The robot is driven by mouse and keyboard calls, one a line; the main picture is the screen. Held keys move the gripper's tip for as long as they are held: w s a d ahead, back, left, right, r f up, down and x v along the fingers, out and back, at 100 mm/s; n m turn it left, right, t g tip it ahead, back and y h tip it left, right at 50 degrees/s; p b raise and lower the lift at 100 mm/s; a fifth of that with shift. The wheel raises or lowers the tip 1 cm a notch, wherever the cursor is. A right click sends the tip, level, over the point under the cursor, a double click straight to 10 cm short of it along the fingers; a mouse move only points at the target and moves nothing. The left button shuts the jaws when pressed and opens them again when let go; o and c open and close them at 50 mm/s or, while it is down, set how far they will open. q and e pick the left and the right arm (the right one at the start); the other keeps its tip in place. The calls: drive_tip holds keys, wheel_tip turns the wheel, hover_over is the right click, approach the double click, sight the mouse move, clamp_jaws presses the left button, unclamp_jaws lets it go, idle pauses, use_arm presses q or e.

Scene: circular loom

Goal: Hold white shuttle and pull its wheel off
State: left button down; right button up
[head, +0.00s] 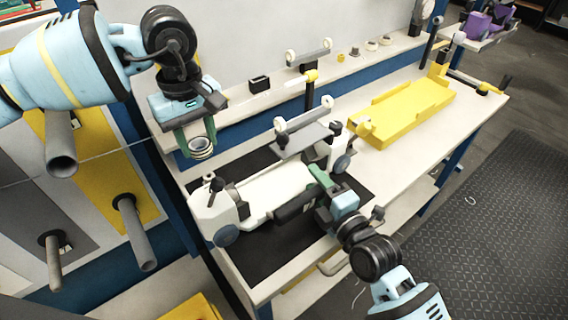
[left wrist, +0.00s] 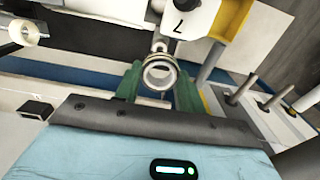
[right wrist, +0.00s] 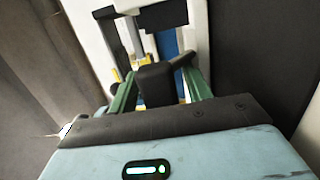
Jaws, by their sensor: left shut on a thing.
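The white shuttle (head: 262,192) lies on the black mat (head: 265,245) on the bench, with blue-grey wheels (head: 227,236) on its side and a black handle-like part (head: 295,206) along it. My left gripper (head: 198,143) is above and left of the shuttle, shut on a white ring-shaped piece (head: 202,153); the ring also shows between the green fingers in the left wrist view (left wrist: 160,75). My right gripper (head: 320,186) is at the shuttle's right side. In the right wrist view its green fingers (right wrist: 160,82) stand apart on either side of a black block (right wrist: 155,87), with a gap at the right finger.
A grey stand with white rollers (head: 305,128) is just behind the shuttle. A yellow tray (head: 410,112) sits to the right on the bench. Grey pegs (head: 133,230) stick out of the panels at left. Small items (head: 355,52) line the back ledge.

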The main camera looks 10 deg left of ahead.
drive_tip(key=shift+o, duration=0.2)
drive_tip(key=shift+s, duration=0.1)
drive_tip(key=v, duration=1.2)
